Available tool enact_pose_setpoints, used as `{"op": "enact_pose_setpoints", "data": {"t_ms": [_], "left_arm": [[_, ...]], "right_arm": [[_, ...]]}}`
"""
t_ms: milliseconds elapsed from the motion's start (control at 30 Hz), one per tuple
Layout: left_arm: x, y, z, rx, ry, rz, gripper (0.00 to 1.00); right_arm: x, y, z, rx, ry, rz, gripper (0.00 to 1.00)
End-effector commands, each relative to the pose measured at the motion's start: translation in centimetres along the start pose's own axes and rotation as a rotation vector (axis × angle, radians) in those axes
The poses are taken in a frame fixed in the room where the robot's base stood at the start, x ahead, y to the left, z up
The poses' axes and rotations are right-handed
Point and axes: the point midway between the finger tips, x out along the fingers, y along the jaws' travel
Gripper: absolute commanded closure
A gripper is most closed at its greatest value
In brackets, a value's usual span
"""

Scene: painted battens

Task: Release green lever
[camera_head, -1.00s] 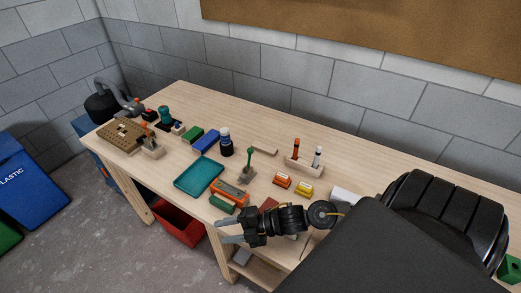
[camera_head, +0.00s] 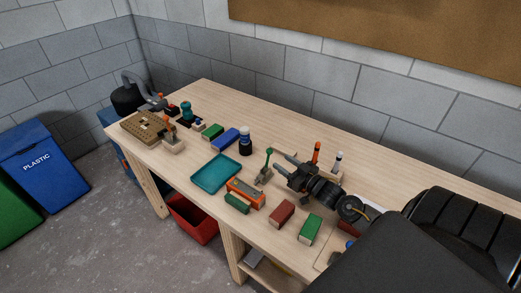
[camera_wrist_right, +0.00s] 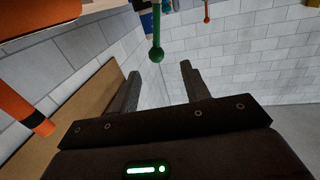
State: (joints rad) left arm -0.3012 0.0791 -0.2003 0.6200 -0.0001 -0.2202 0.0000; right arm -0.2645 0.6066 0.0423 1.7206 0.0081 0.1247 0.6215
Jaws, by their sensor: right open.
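The green lever (camera_head: 268,160) stands on a small grey base on the workbench, its handle with a round knob nearly upright. It also shows in the right wrist view (camera_wrist_right: 156,45), its knob lined up with the gap between my fingers. My right gripper (camera_head: 283,166) is open and empty, just right of the lever, fingers pointing at it. Its fingers show in the right wrist view (camera_wrist_right: 160,72), apart on either side of the gap. The knob appears just beyond the fingertips; I see no contact. My left gripper is not in view.
A teal tray (camera_head: 217,187) and an orange box (camera_head: 245,193) lie left of the lever. Red (camera_head: 282,213) and green (camera_head: 310,229) blocks lie in front of my arm. An orange upright handle (camera_head: 317,152) stands behind my gripper. A dark bottle (camera_head: 245,142) stands behind left.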

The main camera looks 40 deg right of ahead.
Motion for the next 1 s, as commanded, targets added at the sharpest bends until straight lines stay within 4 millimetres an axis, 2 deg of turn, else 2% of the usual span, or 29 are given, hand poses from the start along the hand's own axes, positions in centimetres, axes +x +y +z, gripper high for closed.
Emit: {"op": "enact_pose_setpoints", "data": {"t_ms": [100, 267, 367, 733, 1000], "left_arm": [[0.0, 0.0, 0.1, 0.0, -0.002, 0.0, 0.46], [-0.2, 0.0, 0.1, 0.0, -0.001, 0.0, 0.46], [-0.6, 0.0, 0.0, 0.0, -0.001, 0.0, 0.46], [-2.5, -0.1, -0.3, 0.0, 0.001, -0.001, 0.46], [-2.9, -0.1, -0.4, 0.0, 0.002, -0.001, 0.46]], "right_arm": [[-0.4, 0.7, 0.1, 0.052, 0.011, 0.017, 0.54], [-0.1, 0.8, 0.0, 0.056, 0.012, 0.018, 0.54], [1.0, 0.8, -0.2, 0.057, 0.013, 0.017, 0.54], [7.7, 0.8, -0.4, 0.056, 0.013, 0.016, 0.54], [10.2, 0.8, -0.1, 0.054, 0.011, 0.015, 0.54]]}}
